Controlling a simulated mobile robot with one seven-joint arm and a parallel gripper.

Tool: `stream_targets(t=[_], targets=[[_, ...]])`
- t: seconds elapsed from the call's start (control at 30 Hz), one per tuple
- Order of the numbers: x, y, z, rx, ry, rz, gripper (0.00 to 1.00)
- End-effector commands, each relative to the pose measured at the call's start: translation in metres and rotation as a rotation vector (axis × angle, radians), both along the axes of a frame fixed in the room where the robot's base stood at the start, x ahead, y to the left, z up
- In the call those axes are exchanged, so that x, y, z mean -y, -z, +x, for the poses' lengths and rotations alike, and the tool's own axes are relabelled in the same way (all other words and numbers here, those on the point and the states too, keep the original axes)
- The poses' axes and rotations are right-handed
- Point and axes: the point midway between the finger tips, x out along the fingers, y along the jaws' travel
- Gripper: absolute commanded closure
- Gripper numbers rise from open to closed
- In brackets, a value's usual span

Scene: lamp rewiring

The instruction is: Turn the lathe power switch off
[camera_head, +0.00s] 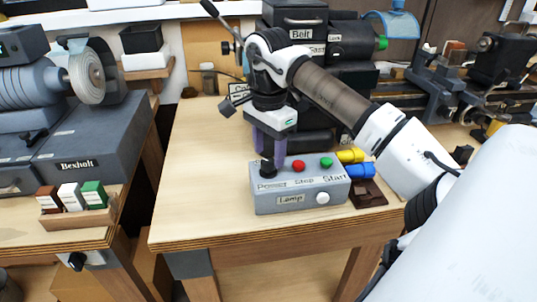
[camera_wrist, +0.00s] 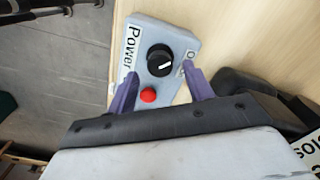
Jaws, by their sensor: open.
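The lathe's power switch is a black rotary knob (camera_head: 267,168) at the left end of a grey control box (camera_head: 300,190) labelled Power, Stop, Start and Lamp. In the wrist view the knob (camera_wrist: 160,60) shows a white pointer mark towards the lower right, near a partly hidden label beginning with O. My gripper (camera_head: 269,152) points down above the box's left end. Its purple fingers (camera_wrist: 159,75) are open, one to each side of the knob in the wrist view. I cannot tell whether they touch it.
A red stop button (camera_head: 298,166), green start button (camera_head: 326,162) and white lamp button (camera_head: 322,198) are on the same box. Yellow and blue pieces (camera_head: 360,170) lie close on its right. Bare wooden tabletop (camera_head: 200,200) lies left of the box.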

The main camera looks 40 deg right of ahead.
Motion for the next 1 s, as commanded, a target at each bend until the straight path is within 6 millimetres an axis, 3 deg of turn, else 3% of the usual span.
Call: stream_targets(t=[0.3,0.5,0.7,1.0], targets=[[0.000,-0.074,0.001,0.004,0.000,-0.002,0.48],[0.000,-0.108,0.000,0.002,0.000,-0.003,0.48],[-0.001,-0.119,0.000,0.001,-0.001,0.000,0.48],[0.000,-0.119,0.000,0.002,-0.001,0.000,0.48]])
